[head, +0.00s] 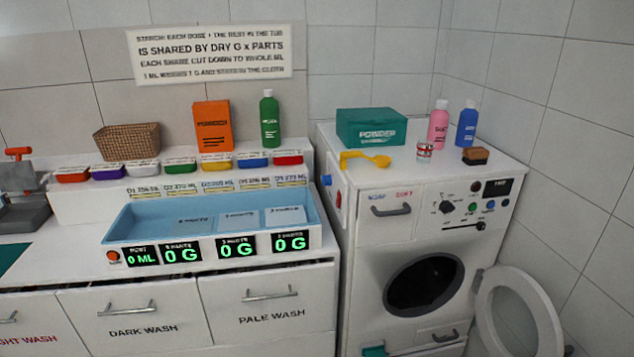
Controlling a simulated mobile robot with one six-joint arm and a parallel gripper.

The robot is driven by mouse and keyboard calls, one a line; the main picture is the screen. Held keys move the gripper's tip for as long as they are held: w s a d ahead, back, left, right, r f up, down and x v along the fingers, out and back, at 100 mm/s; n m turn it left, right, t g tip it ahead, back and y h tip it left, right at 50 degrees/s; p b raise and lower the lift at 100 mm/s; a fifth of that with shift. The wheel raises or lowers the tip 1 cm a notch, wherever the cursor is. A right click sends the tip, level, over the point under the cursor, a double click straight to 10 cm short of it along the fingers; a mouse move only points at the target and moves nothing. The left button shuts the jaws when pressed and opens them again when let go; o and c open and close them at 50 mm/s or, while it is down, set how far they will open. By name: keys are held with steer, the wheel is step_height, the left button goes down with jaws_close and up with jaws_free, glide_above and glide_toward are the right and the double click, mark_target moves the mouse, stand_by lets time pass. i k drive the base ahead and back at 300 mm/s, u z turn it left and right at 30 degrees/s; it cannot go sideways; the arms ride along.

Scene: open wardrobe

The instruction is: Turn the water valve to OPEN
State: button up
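No part clearly labelled as a water valve can be made out. A small red part (338,200) sits on the left side wall of the white washing machine (375,265), with a small blue part (326,180) just above it. They are seen at a steep angle, so any lettering or handle position cannot be read. An orange-red handle (18,152) stands on a grey fixture at the far left; its setting is also unclear. My gripper is not in view.
The washer's round door (518,315) hangs open at the lower right. A teal powder box (371,127), a yellow scoop (366,159) and bottles stand on the washer. A blue tray (150,228) with zero readouts lies on the counter left of it. A narrow gap separates counter and washer.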

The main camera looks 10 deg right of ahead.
mark_target(326, 180)
steer(key=u, duration=4.85)
steer(key=i, duration=0.1)
steer(key=z, duration=3.25)
steer(key=i, duration=1)
steer(key=z, duration=0.9)
